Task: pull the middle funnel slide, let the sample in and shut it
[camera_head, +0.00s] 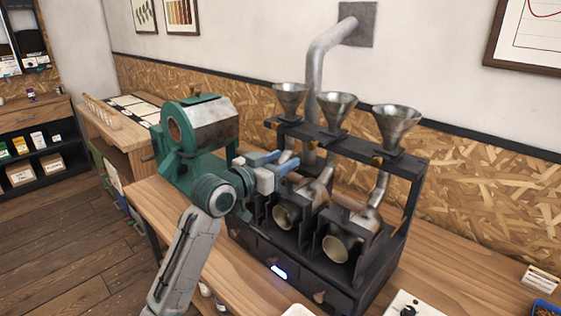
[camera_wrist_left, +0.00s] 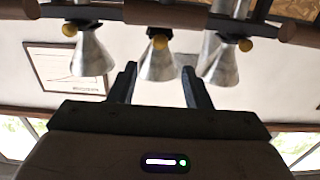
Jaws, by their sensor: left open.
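The middle funnel (camera_head: 337,105) is a metal cone on the dark rack, between the left funnel (camera_head: 290,96) and the right funnel (camera_head: 396,122). In the left wrist view, which is upside down, the middle funnel (camera_wrist_left: 158,63) shows between my fingers, with a brass slide knob (camera_wrist_left: 160,41) at its neck. My left gripper (camera_head: 285,162) is open and empty, in front of the rack and below the funnels. Its fingers point at the rack, apart from the knob. In the head view I cannot tell how far the slide is in. My right gripper is not in view.
A green roaster (camera_head: 197,135) stands left of the rack, close to my left arm. Below the funnels are several open metal drums (camera_head: 342,250) in a dark base with a lit display (camera_head: 279,272). A wooden counter (camera_head: 450,265) has clear room at the right.

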